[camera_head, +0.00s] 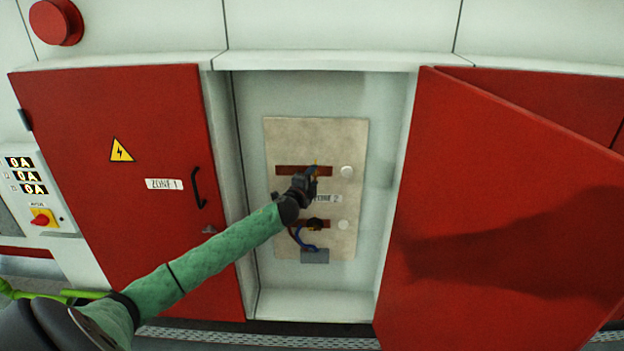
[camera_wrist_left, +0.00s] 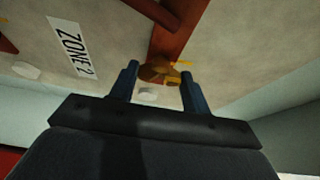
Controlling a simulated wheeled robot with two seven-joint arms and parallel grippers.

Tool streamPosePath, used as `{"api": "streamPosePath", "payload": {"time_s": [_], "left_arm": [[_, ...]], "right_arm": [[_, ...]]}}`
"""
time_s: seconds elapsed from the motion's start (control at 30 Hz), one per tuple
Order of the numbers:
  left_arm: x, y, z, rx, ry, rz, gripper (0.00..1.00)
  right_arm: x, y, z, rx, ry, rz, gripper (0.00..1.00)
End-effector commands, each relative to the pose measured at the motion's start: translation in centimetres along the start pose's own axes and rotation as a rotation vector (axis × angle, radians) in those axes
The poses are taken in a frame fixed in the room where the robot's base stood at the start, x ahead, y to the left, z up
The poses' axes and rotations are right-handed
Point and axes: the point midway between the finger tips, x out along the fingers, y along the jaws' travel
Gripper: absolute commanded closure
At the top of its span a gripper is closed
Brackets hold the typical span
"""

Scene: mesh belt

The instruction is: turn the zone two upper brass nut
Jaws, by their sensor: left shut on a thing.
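The zone two upper brass nut (camera_wrist_left: 156,73) sits on the upper copper bar (camera_head: 288,170), inside the open cabinet. In the left wrist view, it shows between the two dark fingers of my left gripper (camera_wrist_left: 160,84), which are shut on it. My right gripper is not in view.
A lower copper bar (camera_head: 326,224) with a blue cable (camera_head: 299,238) sits beneath. White round knobs (camera_head: 346,171) are at the panel's right. The red Zone 1 door (camera_head: 120,220) is closed at left; an open red door (camera_head: 490,180) stands at right.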

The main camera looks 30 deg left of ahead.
Motion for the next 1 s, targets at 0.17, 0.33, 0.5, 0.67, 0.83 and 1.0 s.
{"api": "streamPosePath", "payload": {"time_s": [0.17,0.33,0.5,0.67,0.83,1.0], "left_arm": [[-0.1,0.2,-0.1,-0.001,0.002,0.002,0.33],[0.0,0.1,-0.1,-0.001,0.001,0.001,0.31],[-0.2,0.2,0.0,-0.001,0.001,0.001,0.31],[-1.4,0.5,0.0,-0.001,0.001,0.001,0.31],[-3.8,0.6,0.0,0.0,0.002,0.001,0.31],[-6.0,0.5,-0.1,0.0,0.002,0.002,0.31]], "right_arm": [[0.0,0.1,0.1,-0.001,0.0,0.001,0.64],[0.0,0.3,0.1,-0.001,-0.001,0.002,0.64],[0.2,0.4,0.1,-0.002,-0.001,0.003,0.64],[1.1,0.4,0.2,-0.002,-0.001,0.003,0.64],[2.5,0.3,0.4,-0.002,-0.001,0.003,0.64],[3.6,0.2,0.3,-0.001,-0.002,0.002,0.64]]}}
